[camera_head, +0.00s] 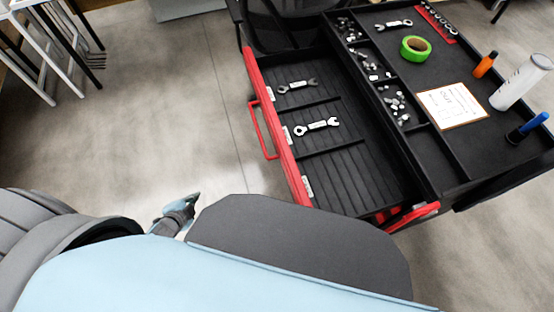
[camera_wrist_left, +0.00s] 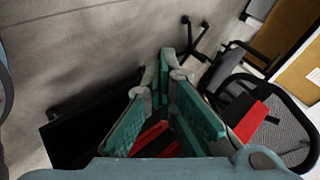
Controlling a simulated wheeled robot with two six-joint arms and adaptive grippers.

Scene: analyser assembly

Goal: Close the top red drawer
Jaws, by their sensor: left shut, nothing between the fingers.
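The top red drawer (camera_head: 290,172) stands pulled out of the dark tool cart in the head view, its black inside open to view. Its red handle (camera_head: 262,130) faces left. Two wrenches (camera_head: 318,126) lie inside. My left gripper (camera_head: 180,212) is below and left of the drawer front in the head view, apart from the handle and partly hidden by my arm. In the left wrist view my left gripper (camera_wrist_left: 166,72) is shut and empty, with red parts (camera_wrist_left: 252,121) behind and beside its fingers. My right gripper is not in view.
The cart top (camera_head: 440,160) holds green tape (camera_head: 415,48), a note (camera_head: 451,105), an orange bottle (camera_head: 485,65), a white bottle (camera_head: 520,82) and a blue-capped item (camera_head: 530,127). A black chair (camera_wrist_left: 268,115) stands close by.

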